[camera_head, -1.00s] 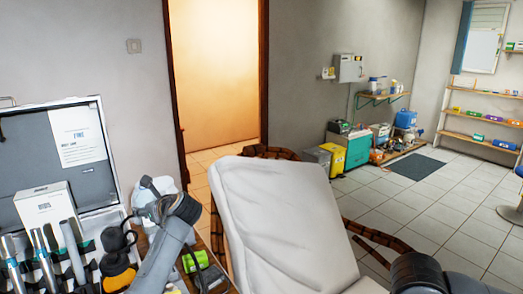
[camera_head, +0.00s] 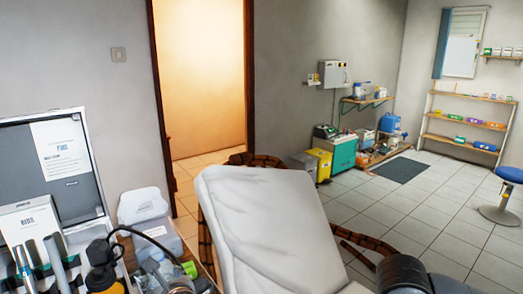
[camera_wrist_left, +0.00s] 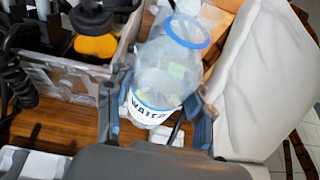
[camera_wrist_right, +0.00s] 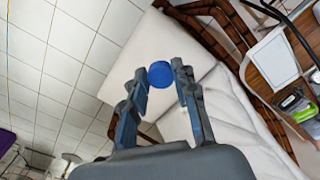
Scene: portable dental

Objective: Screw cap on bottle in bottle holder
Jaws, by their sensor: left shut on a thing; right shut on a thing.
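In the left wrist view my left gripper (camera_wrist_left: 158,108) is shut on a clear bottle (camera_wrist_left: 165,70) with a "WATER" label and a blue ring at its far end. The bottle is tilted in that view. In the right wrist view my right gripper (camera_wrist_right: 160,82) is shut on a round blue cap (camera_wrist_right: 160,73), held between the fingertips. The cap and bottle are apart, in separate views. I cannot clearly pick out the bottle holder.
An open case (camera_head: 88,160) with upright tools and an orange-bodied container (camera_head: 103,280) stands at the left. A white-lidded container (camera_head: 143,207) is beside it. The white padded chair (camera_head: 262,225) fills the middle. Tiled floor (camera_head: 430,205) is open to the right.

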